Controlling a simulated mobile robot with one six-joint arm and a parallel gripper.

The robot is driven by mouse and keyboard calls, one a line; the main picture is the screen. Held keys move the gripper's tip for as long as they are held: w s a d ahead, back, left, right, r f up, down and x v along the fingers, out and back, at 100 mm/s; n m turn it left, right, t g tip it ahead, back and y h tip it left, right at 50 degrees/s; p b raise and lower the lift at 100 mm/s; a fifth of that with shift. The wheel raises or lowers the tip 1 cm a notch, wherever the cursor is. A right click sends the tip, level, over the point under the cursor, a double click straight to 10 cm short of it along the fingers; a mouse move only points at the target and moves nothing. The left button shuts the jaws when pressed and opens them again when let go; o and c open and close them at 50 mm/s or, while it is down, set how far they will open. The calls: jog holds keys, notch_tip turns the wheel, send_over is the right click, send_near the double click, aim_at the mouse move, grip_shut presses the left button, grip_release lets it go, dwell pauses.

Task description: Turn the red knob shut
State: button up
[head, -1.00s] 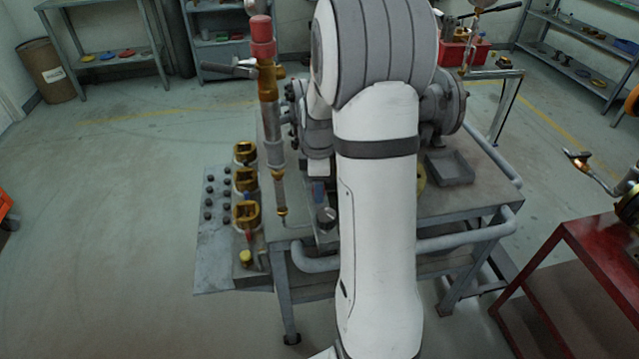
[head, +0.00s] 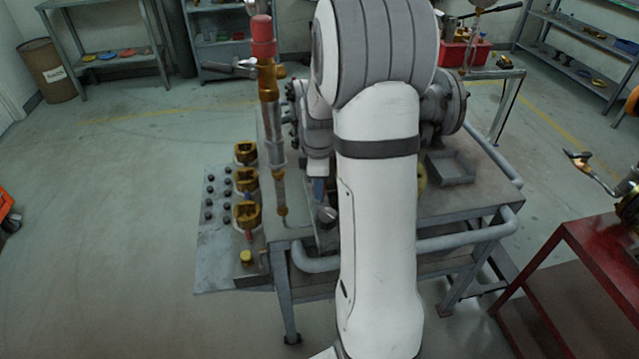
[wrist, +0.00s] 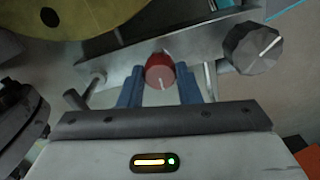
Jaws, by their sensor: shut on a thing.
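The red knob (wrist: 160,72) sits in the middle of the wrist view, with a short pale line on its face running nearly up and down in the picture. My gripper (wrist: 160,84) has its two blue fingers on either side of the knob, shut on it. In the head view, my own arm hides the red knob and most of the gripper.
A larger dark faceted knob (wrist: 252,48) with a white line is close to the right of my fingers. A yellow disc (wrist: 75,15) is at the upper left. Gold-topped fittings (head: 246,213) stand on the workbench (head: 470,205) side, left of my arm.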

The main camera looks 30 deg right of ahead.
jog(key=m, duration=0.3)
jog(key=shift+m, duration=0.4)
jog(key=m, duration=0.4)
jog(key=shift+m, duration=0.3)
jog(key=m, duration=0.4)
jog(key=shift+m, duration=2.4)
jog(key=o, duration=1)
jog(key=shift+c, duration=0.2)
jog(key=shift+r, duration=0.1)
